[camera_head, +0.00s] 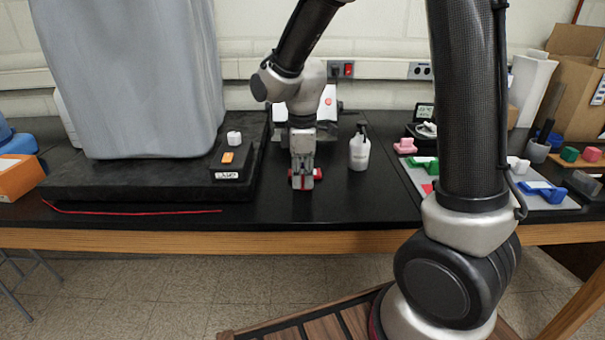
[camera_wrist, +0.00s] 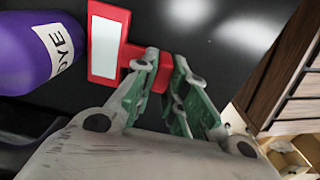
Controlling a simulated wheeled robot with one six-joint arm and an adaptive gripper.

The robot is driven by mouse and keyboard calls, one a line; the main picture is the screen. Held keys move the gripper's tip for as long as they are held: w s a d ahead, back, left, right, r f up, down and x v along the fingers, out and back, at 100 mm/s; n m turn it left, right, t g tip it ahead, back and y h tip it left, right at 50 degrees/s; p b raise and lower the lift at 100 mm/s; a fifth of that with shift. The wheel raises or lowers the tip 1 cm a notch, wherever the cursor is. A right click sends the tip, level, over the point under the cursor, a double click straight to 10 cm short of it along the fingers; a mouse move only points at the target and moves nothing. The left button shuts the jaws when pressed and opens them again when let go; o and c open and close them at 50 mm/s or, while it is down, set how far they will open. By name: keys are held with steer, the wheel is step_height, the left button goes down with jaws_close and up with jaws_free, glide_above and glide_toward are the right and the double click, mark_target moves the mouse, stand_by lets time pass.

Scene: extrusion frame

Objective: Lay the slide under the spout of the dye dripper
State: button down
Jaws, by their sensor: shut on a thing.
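The slide (camera_wrist: 105,45) is a red frame with a pale window and a red tab. My gripper (camera_wrist: 166,66) is shut on the tab, and the framed part sticks out beyond the fingers. In the head view my gripper (camera_head: 303,178) is low over the black bench, with red parts of the slide (camera_head: 317,174) showing around the fingers. A purple container marked DYE (camera_wrist: 35,48) lies close to the slide's left side in the wrist view; it appears to belong to the dye dripper. The spout is not visible. My arm hides much of the area behind the gripper in the head view.
A white pump bottle (camera_head: 359,153) stands right of my gripper. A black platform (camera_head: 130,182) with a large grey covered shape is on the left. A grey board (camera_head: 420,178) with coloured pieces lies right. Bare bench (camera_head: 350,205) lies in front, up to the wooden edge.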

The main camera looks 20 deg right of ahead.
steer(key=c, duration=1.5)
jaws_free()
steer(key=shift+o, duration=0.2)
steer(key=shift+r, duration=0.1)
step_height(320, 180, up, 13)
steer(key=s+d+r+m+t, duration=0.2)
steer(key=s+d+m+t, duration=0.2)
steer(key=s+d+m, duration=1)
steer(key=shift+s+d+r, duration=0.3)
steer(key=shift+s+d, duration=0.15)
steer(key=shift+s, duration=2.05)
